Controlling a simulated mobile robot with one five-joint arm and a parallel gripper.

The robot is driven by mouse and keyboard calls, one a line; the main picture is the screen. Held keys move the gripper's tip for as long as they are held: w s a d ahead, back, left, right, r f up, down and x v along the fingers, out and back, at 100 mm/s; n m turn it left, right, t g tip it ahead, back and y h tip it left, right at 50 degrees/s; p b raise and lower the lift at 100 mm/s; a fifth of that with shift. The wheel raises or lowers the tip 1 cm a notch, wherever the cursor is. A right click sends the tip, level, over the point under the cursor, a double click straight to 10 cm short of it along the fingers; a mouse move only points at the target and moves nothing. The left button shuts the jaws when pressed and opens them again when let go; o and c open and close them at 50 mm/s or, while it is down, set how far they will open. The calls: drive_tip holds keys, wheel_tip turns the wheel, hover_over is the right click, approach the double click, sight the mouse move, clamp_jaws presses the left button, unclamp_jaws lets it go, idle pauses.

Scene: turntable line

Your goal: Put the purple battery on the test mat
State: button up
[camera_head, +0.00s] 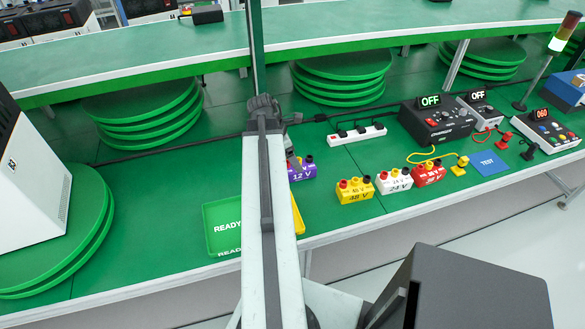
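The purple battery (302,173), labelled 12 V with dark and red knobs on top, stands on the green bench just right of my arm, which hides its left side. The blue test mat (488,163), marked TEST, lies farther right near the bench's front edge, with nothing on it. My gripper (290,152) is mostly hidden behind my arm; a small dark part shows at the upper left of the purple battery. I cannot tell whether it touches the battery or how its fingers stand.
Yellow (355,194), white (394,183) and red (429,175) batteries stand in a row between purple battery and mat. A yellow plug (460,166) and cable lie left of the mat. Behind are a black OFF unit (436,123) and power strip (357,135). A green READY tray (208,236) lies left.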

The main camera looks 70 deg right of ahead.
drive_tip(key=b+x, duration=0.3)
drive_tip(key=x, duration=0.1)
drive_tip(key=b+x, duration=0.3)
drive_tip(key=shift+w+d+f, duration=0.1)
drive_tip(key=shift+d+f, duration=0.05)
drive_tip(key=shift+f, duration=0.25)
drive_tip(key=shift+r, duration=0.2)
clamp_jaws()
